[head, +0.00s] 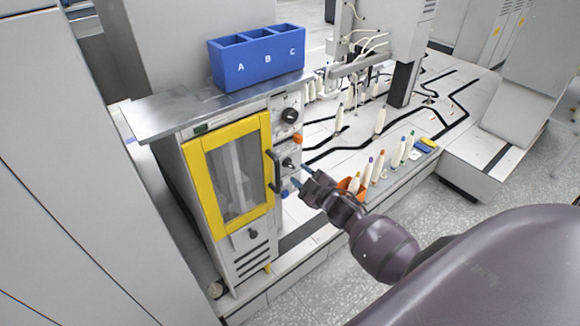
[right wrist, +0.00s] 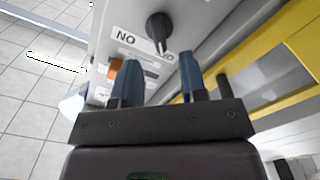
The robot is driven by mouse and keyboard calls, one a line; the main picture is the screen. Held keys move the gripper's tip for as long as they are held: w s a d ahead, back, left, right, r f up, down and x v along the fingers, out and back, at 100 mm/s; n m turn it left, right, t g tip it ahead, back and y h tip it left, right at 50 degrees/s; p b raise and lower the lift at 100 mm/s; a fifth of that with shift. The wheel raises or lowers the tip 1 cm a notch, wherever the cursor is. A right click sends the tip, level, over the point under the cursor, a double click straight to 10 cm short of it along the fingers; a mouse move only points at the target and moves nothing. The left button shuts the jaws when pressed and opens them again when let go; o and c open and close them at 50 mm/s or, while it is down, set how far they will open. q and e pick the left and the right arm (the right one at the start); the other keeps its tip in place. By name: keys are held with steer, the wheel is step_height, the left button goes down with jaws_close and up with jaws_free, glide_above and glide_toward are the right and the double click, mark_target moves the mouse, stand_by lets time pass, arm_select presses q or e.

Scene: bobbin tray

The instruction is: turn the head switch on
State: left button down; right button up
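A black rotary switch (head: 288,162) sits on the grey panel right of the yellow-framed door. In the right wrist view the switch (right wrist: 158,27) shows near the top, its ridge pointing roughly down the picture. A label beside it (right wrist: 126,39) reads "NO" as seen; a finger partly covers the lettering on the other side. My right gripper (head: 302,178) is in front of the panel, just below and right of the switch. In the right wrist view the gripper (right wrist: 158,62) is open and empty, its blue fingers apart from the switch. My left gripper is out of view.
An orange button (head: 298,139) and a larger black knob (head: 290,115) are above the switch. The yellow-framed door (head: 228,172) has a dark handle (head: 274,170) close by. A blue bin (head: 258,68) stands on the metal top. Several bobbins (head: 380,168) stand at the right.

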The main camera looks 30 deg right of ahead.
mark_target(291, 166)
steer(key=shift+w+a, duration=0.2)
steer(key=shift+w, duration=2.35)
steer(key=c, duration=0.6)
steer(key=shift+o, duration=0.2)
